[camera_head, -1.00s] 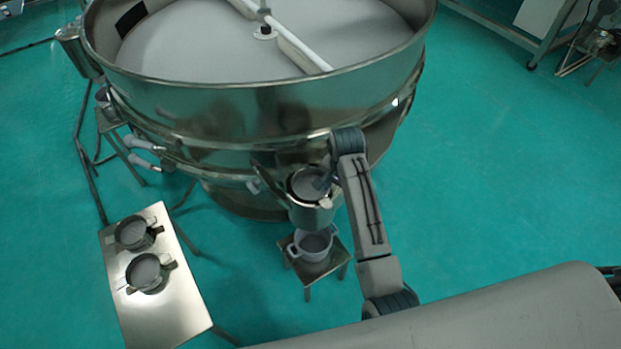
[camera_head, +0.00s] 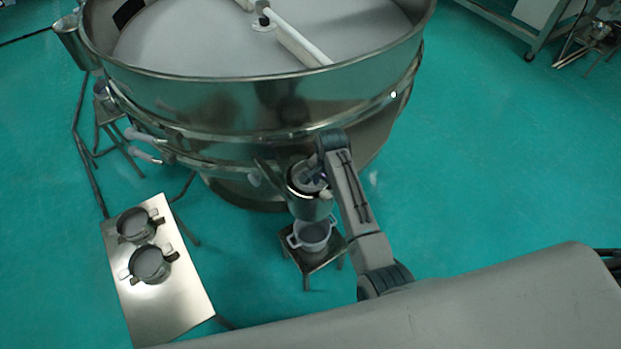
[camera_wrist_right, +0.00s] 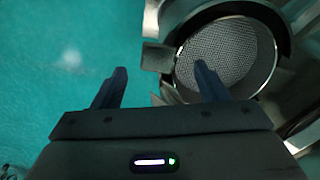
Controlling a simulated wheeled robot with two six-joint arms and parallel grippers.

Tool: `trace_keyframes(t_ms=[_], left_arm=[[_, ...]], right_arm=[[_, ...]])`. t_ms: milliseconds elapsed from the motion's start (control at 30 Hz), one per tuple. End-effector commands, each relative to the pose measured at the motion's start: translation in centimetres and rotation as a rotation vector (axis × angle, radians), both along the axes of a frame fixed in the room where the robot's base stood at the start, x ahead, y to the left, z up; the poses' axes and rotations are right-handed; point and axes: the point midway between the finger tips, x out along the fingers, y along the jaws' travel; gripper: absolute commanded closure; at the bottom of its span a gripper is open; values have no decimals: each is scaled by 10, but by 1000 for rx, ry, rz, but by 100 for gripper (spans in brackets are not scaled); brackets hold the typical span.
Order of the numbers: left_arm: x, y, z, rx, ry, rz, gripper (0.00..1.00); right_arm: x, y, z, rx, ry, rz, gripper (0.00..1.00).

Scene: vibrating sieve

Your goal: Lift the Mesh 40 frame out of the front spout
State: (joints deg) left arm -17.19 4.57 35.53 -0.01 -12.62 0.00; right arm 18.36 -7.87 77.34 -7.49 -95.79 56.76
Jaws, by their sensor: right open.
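The front spout (camera_head: 309,206) is a metal cylinder on the near side of the large round sieve. A round frame with fine grey mesh (camera_wrist_right: 222,50) sits within the spout's metal rim in the right wrist view, with a small tab at its left edge. I cannot read any mesh label. My right gripper (camera_wrist_right: 158,84) is open and empty. One finger overlaps the mesh and the other is left of the rim, over the floor, with the tab in the gap between them in the picture. In the head view my right gripper (camera_head: 316,177) is at the spout's mouth, partly hiding it. My left gripper is out of view.
The large sieve body (camera_head: 210,105) fills the upper left. A grey bucket (camera_head: 312,236) stands on a small stool below the spout. A metal table (camera_head: 165,310) at lower left holds two round handled frames (camera_head: 137,225), with its front part bare.

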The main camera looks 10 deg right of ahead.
Motion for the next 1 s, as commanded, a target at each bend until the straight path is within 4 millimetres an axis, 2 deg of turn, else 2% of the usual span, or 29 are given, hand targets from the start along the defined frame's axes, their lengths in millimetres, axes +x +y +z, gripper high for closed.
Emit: trace_keyframes(t_ms=[67,200,500,567,700,800,1000], left_arm=[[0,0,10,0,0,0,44],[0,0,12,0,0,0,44],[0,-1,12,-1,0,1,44],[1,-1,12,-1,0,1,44],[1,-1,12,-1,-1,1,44],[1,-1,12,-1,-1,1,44],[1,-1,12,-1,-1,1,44]], right_arm=[[-2,-2,-8,-2,5,0,33],[-1,-2,-27,-1,3,0,33],[-1,-1,-33,0,0,-1,33],[-1,-1,-33,0,0,-1,43],[-1,-1,-33,0,0,0,70],[-1,-1,-33,0,0,0,86],[-1,-1,-33,0,0,0,86]])
